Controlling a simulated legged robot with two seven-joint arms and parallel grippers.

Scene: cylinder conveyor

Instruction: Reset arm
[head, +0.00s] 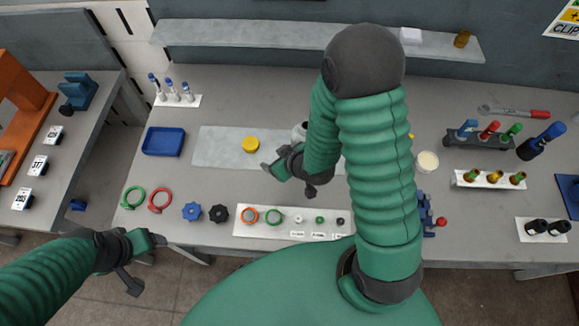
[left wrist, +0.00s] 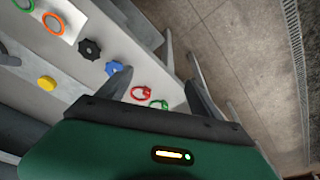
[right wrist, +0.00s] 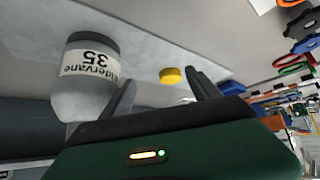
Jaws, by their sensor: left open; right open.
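My left gripper (head: 150,264) is open and empty in front of the table's near left edge; its spread fingers also show in the left wrist view (left wrist: 162,65). My right gripper (head: 286,178) is open over the middle of the table, with nothing between its fingers in the right wrist view (right wrist: 160,78). A pale bottle (right wrist: 85,105) labelled "Eldervane 35" stands beside one right finger, outside the jaws. In the head view the bottle (head: 299,131) is mostly hidden by my right arm. A yellow cap (head: 250,144) lies on the light grey strip, apart from both grippers.
A blue tray (head: 163,141) is at the left. Green and red rings (head: 159,200) and blue and black knobs (head: 218,213) lie along the front, beside a white strip (head: 330,226) of small parts. Tube racks (head: 490,180) stand at the right. A shelf (head: 270,35) runs behind.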

